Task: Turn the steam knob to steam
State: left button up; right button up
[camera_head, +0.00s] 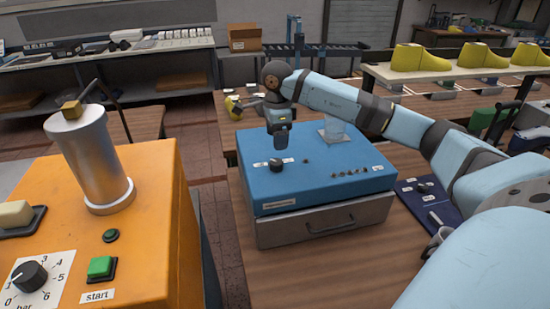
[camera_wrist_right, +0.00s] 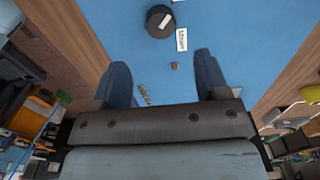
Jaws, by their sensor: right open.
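A round black knob (camera_head: 276,163) sits on the top of a blue steam box (camera_head: 330,186), near its left side. Small white labels are beside the knob, too small to read surely. In the right wrist view the knob (camera_wrist_right: 158,22) shows a white pointer mark, with a white label (camera_wrist_right: 181,40) near it. My right gripper (camera_head: 281,138) points down above the box, close to the knob. In the wrist view its two fingers (camera_wrist_right: 160,66) are apart with nothing between them, and the knob lies beyond their tips. My left gripper is out of view.
A grey drawer (camera_head: 330,222) is under the blue box. An orange machine (camera_head: 160,235) with a metal cylinder (camera_head: 92,165) and pressure dial (camera_head: 30,277) stands left. Yellow shoe lasts (camera_head: 420,58) line a shelf at back right.

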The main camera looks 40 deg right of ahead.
aim_at(276, 162)
notch_tip(276, 162, down, 8)
jog(key=shift+f+p, duration=0.2)
jog(key=shift+p, duration=0.4)
jog(key=shift+w, duration=0.1)
jog(key=c, duration=0.9)
